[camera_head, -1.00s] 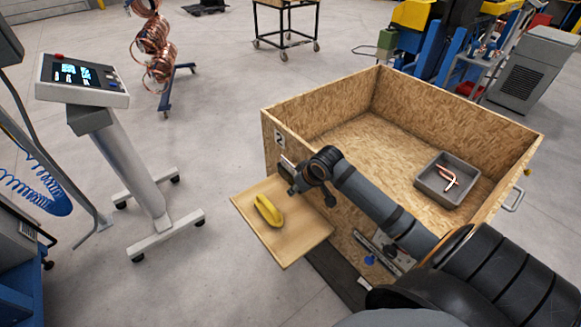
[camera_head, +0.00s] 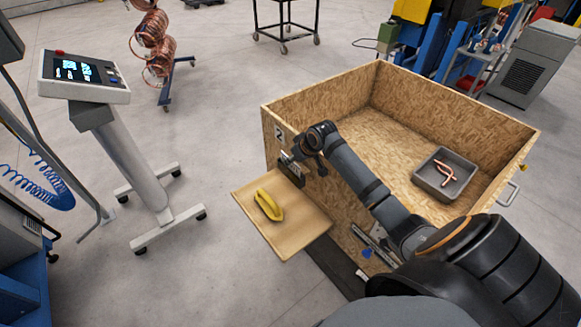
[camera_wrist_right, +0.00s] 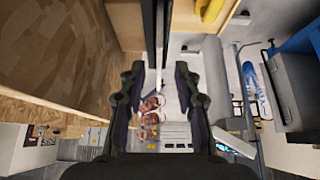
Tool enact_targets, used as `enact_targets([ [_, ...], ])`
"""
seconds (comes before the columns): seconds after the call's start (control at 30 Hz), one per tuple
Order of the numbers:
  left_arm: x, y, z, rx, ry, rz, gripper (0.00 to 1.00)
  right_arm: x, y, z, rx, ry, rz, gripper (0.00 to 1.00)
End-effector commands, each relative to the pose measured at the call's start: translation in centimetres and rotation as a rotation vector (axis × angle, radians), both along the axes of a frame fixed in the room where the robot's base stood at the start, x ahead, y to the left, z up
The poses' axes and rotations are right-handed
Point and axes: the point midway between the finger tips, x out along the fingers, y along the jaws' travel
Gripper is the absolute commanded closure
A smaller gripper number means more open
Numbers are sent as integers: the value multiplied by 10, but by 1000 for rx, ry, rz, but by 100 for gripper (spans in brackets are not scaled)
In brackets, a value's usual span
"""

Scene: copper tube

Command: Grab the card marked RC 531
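No marking RC 531 is legible in any view. My right gripper (camera_head: 298,168) is at the crate's left outer side, just below the stencilled 2 and above the inner edge of the small wooden shelf. It hides the spot where a small pale plate showed earlier. In the right wrist view my right gripper (camera_wrist_right: 158,95) is open, its two dark fingers apart. A thin upright dark strip (camera_wrist_right: 160,45) shows nearly edge-on ahead of the gap between them; I cannot tell whether it is the card or its holder. My left gripper is not in view.
The open wooden crate (camera_head: 455,105) holds a grey bin (camera_head: 430,185) with copper tubes (camera_head: 447,173). The wooden shelf (camera_head: 300,232) beside it carries a yellow object (camera_head: 268,205). A control-panel stand (camera_head: 130,165) is at left, with clear floor between.

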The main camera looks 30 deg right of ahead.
Motion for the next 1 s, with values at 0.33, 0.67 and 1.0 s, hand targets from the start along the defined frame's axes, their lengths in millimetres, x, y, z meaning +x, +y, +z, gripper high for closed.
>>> enact_targets([
  [0.33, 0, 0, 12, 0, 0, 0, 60, 19, 1, -28, 0, -1, 0, 68],
  [0.67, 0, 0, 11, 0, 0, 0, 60, 19, 1, -28, 0, 0, 0, 95],
  [1.0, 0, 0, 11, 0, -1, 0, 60, 19, 0, -28, 0, 0, 0, 100],
])
